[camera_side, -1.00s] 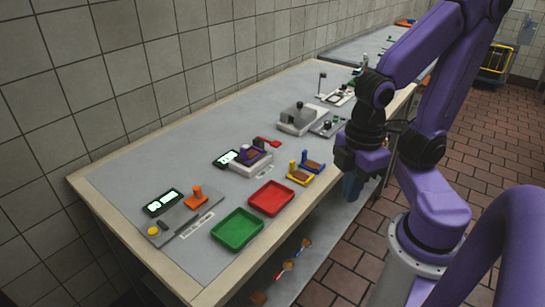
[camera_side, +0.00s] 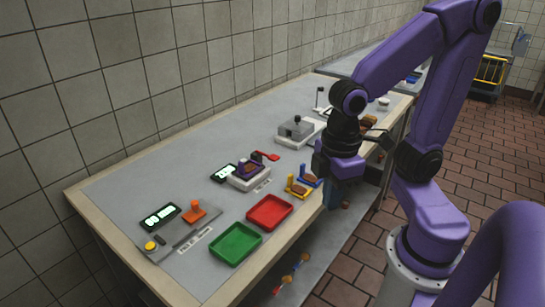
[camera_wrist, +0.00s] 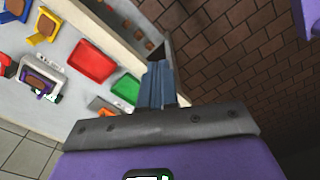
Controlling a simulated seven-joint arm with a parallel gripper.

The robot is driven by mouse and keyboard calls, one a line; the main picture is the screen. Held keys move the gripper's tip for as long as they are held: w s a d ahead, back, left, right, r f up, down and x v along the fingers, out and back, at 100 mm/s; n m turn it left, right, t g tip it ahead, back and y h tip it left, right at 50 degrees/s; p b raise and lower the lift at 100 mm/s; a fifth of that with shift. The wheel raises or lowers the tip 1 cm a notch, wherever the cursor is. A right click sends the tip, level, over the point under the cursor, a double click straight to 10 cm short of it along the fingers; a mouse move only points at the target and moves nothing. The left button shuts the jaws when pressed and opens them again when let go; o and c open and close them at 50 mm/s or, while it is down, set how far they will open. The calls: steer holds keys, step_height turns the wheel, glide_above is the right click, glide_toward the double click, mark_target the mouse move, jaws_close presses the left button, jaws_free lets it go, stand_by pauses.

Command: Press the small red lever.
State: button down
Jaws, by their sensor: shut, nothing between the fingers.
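The small red lever (camera_side: 267,156) sticks out at the back of a light machine with a purple top (camera_side: 248,173), in the middle of the bench in the side view. The machine also shows at the left of the wrist view (camera_wrist: 40,78); I cannot make out the lever clearly there. My gripper (camera_side: 333,198) is at the bench's front edge, to the right of the lever and well apart from it. In the wrist view its blue fingers (camera_wrist: 158,85) are together, with nothing between them.
A red tray (camera_side: 269,212), a green tray (camera_side: 235,243) and blue and yellow holders (camera_side: 298,188) lie between the machine and the front edge. An orange-handled device (camera_side: 194,212) stands at the near left. A grey machine (camera_side: 297,130) is farther back. Tiled wall behind.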

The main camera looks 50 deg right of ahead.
steer(key=w+m, duration=0.3)
steer(key=w, duration=0.7)
steer(key=m+g, duration=0.1)
steer(key=m, duration=0.7)
glide_toward(273, 156)
steer(key=shift+w+a+r, duration=0.1)
steer(key=shift+w+r, duration=0.15)
steer(key=shift+w, duration=0.05)
steer(key=shift+s+f, duration=0.15)
steer(key=shift+f, duration=1.55)
steer(key=shift+s+f, duration=0.2)
steer(key=shift+f, duration=1.55)
